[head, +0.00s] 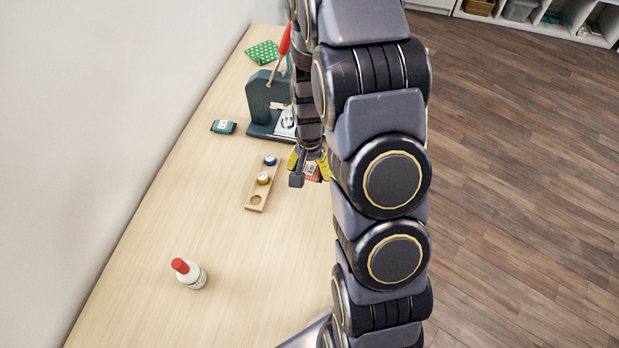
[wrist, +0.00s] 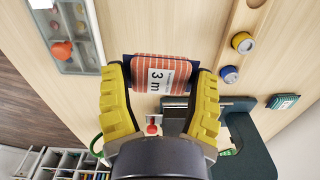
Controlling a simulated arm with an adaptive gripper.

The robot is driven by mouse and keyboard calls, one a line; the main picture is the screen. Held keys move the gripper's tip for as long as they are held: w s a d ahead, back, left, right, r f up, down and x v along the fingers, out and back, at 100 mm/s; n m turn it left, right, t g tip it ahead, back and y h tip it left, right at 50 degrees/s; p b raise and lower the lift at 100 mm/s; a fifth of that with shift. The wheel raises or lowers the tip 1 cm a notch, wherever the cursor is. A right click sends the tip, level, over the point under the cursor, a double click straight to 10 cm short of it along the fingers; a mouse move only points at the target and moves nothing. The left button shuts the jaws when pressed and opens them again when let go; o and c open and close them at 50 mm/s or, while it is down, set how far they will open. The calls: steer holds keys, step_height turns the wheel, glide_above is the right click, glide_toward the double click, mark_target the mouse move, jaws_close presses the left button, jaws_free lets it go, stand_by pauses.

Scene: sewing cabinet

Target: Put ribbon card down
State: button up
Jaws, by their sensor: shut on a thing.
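The ribbon card (wrist: 160,76) is wound with salmon-red ribbon and has a white label reading "3 m". In the wrist view it sits between the yellow fingers of my gripper (wrist: 160,92), which is shut on its two sides. In the head view my gripper (head: 308,165) is at the right of the wooden spool holder, and the card (head: 312,172) shows only in part beside my arm. I cannot tell from these views how high the card is above the table.
A wooden holder (head: 255,200) bears a blue and a yellow spool. A dark teal stand (head: 256,98), a teal packet (head: 223,127) and a red-capped bottle (head: 189,274) stand on the table. A tray (wrist: 74,62) is at left in the wrist view.

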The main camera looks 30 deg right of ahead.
steer(key=shift+r, duration=0.9)
steer(key=shift+r, duration=0.1)
